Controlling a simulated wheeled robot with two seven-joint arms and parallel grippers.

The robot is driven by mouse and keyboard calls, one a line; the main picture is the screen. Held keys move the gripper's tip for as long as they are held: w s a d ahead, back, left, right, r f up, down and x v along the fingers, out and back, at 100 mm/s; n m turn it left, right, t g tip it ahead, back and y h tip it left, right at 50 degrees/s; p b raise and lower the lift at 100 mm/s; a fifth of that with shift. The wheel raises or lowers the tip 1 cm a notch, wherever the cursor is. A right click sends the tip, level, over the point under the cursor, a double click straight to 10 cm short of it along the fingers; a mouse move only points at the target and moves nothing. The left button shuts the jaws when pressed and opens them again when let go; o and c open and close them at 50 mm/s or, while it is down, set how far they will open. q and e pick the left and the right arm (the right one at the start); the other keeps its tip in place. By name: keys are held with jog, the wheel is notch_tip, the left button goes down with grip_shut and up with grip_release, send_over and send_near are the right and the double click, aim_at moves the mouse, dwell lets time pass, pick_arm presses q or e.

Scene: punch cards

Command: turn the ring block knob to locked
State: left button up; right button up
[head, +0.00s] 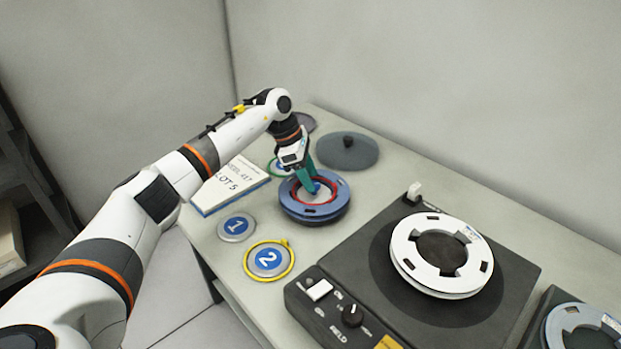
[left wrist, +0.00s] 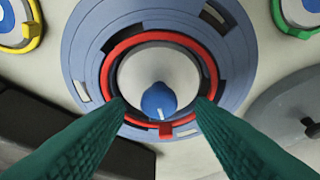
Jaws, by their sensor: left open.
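The ring block knob (left wrist: 157,98) is a small blue knob with a short white mark, seen in the left wrist view at the middle of a pale round hub. A red ring (left wrist: 112,62) circles the hub, inside a blue slotted reel (left wrist: 85,50) that also shows in the head view (head: 318,211). My left gripper (head: 312,188) reaches down over the reel's centre. Its green fingers are open, one on each side of the knob in the left wrist view (left wrist: 162,105), with visible gaps. No locked label is readable. My right gripper is out of view.
Numbered discs 1 (head: 236,227) and 2 (head: 268,260) lie in front of the reel, disc 2 with a yellow ring. A grey lidded disc (head: 347,151) is behind. A black deck (head: 345,263) with a white reel (head: 405,249) stands right. A lot sign (head: 231,186) is left.

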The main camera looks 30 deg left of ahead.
pick_arm(q)
jog(key=v, duration=1)
jog(key=shift+r+b, duration=0.3)
jog(key=shift+r, duration=0.05)
